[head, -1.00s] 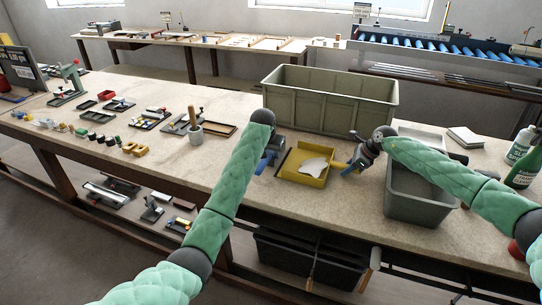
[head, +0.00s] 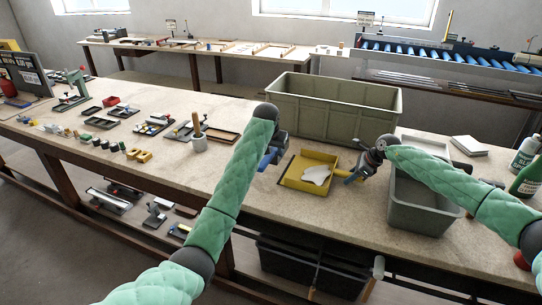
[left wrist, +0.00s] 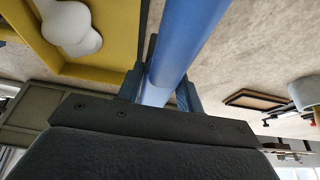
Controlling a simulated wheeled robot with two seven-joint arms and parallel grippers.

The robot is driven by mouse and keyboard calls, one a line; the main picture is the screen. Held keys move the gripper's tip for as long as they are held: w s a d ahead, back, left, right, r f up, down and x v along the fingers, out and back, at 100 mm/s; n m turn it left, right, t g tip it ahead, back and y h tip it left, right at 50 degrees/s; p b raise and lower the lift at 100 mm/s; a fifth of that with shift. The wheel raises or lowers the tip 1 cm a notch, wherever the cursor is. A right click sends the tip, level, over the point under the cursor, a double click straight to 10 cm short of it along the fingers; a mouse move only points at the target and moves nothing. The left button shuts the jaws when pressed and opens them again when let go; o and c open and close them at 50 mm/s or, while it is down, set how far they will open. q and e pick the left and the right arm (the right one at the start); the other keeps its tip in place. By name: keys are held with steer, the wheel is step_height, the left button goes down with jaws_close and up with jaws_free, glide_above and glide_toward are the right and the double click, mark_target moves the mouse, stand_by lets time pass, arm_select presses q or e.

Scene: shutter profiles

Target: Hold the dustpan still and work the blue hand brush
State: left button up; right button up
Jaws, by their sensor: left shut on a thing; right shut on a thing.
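The yellow dustpan (head: 291,179) lies flat on the workbench, with a white, smooth-edged piece (head: 316,174) in it. Both also show at the upper left of the left wrist view. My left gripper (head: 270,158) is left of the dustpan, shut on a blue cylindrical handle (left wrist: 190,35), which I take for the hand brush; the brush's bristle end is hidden. My right gripper (head: 356,174) is at the dustpan's right side, shut close against it, apparently on its handle; its jaws are small and partly hidden.
A large olive crate (head: 335,106) stands behind the dustpan. A grey bin (head: 424,217) stands to the right, beside my right arm. White and green bottles are at the far right. Trays and small parts cover the left of the bench (head: 240,180).

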steer(key=o, duration=0.9)
steer(key=shift+v, duration=3.5)
steer(key=shift+r+p, duration=0.1)
steer(key=shift+p, duration=0.3)
